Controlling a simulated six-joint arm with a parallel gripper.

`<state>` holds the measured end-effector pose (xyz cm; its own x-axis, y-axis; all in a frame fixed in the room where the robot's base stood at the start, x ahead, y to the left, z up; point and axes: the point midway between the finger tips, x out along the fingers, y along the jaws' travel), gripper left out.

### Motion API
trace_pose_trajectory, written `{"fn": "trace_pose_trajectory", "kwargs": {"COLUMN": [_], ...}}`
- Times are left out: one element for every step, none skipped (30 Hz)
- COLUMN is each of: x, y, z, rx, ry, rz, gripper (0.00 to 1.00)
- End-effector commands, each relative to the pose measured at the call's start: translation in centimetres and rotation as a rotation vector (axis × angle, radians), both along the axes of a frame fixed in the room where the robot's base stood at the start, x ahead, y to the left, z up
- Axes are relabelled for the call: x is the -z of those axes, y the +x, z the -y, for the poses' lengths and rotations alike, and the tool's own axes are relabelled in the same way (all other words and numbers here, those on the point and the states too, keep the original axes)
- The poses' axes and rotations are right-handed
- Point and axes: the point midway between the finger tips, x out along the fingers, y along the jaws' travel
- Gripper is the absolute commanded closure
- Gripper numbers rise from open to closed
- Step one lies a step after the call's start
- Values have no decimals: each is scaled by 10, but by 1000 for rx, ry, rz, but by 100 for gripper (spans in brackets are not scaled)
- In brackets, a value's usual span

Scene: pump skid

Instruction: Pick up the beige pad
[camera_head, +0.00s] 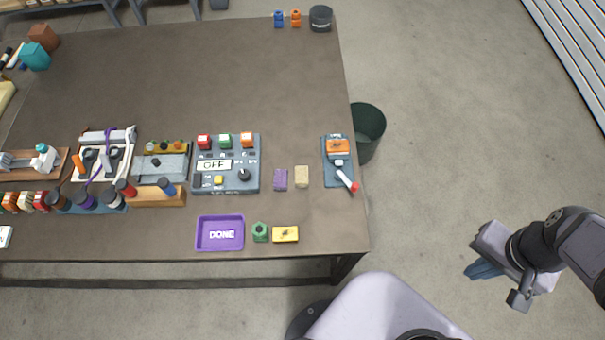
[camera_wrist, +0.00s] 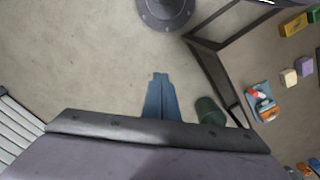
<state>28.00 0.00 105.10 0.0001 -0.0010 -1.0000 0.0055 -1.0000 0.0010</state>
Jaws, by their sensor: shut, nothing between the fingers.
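The beige pad (camera_head: 301,176) lies flat on the brown table, right of the purple pad (camera_head: 280,180). It also shows near the right edge of the wrist view (camera_wrist: 288,77), beside the purple pad. My gripper (camera_head: 482,270) is off the table's right side, over the open floor and well apart from the pad. Its blue fingers are together with nothing between them, as the wrist view also shows (camera_wrist: 160,78).
A grey lever box (camera_head: 338,162) with a red-tipped handle is right of the beige pad. The control panel (camera_head: 225,163) is to the left. A green nut (camera_head: 260,232), yellow block (camera_head: 285,235) and purple DONE tray (camera_head: 220,233) lie nearer. A dark green bin (camera_head: 368,132) stands beside the table.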

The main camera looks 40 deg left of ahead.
Motion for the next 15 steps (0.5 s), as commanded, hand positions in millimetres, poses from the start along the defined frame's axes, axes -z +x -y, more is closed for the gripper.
{"fn": "trace_pose_trajectory", "kwargs": {"x": [0,0,0,0,0,0,0,0,0,0,0,0,0,0,0], "y": [0,0,0,0,0,0,0,0,0,0,0,0,0,0,0], "z": [0,0,0,0,0,0,0,0,0,0,0,0,0,0,0], "rx": [0,0,0,0,0,0,0,0,0,0,0,0,0,0,0], "ry": [0,0,0,0,0,0,0,0,0,0,0,0,0,0,0], "rz": [0,0,0,0,0,0,0,0,0,0,0,0,0,0,0], "gripper": [100,100,100,100,100,100,100,100,100,100,100,95,88,81,71]}}
